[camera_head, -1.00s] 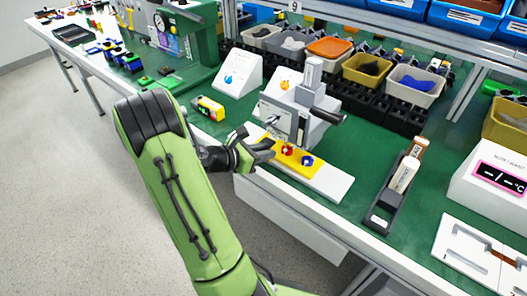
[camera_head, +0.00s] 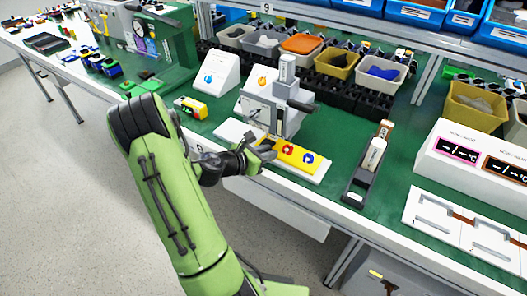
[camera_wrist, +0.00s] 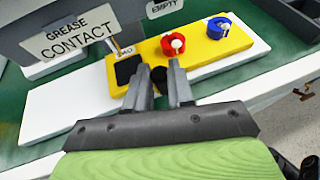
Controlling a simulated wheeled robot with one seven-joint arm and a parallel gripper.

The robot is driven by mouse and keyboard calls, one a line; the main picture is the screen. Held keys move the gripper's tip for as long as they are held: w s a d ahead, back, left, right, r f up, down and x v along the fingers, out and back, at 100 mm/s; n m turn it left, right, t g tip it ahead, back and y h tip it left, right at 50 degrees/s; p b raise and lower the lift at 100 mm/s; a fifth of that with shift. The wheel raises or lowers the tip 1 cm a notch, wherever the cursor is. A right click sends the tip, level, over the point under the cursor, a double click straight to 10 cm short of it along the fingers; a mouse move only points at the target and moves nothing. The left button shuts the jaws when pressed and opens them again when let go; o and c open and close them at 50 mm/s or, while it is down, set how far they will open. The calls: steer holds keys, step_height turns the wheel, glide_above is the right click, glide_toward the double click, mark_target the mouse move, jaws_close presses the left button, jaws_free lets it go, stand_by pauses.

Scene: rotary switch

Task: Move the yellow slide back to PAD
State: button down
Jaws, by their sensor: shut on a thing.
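The yellow slide (camera_head: 299,158) sits on a long white base (camera_head: 232,131) at the bench front, toward the base's right end. In the wrist view, the slide (camera_wrist: 198,50) carries a red knob (camera_wrist: 174,44), a blue knob (camera_wrist: 220,27) and a black square pad (camera_wrist: 127,69) at its left end. My gripper (camera_head: 267,150) is at the slide's front left edge. In the wrist view, my gripper (camera_wrist: 160,82) is shut on a small black handle (camera_wrist: 158,74) at that edge. A small label, apparently PAD, stands behind the black square.
A grey press (camera_head: 271,108) stands right behind the slide; its GREASE CONTACT label (camera_wrist: 70,35) shows in the wrist view. A black tray with a white tube (camera_head: 374,155) lies to the right. A yellow block (camera_head: 190,107) lies to the left. The base's left part is bare.

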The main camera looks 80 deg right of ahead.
steer(key=c, duration=1)
jaws_free()
steer(key=shift+s+a, duration=0.15)
steer(key=shift+s, duration=0.15)
steer(key=shift+w, duration=0.1)
steer(key=shift+w+a+r, duration=0.1)
steer(key=shift+w, duration=0.05)
steer(key=p+v, duration=0.4)
steer(key=v, duration=1.1)
steer(key=shift+r+p, duration=0.15)
steer(key=shift+p, duration=0.15)
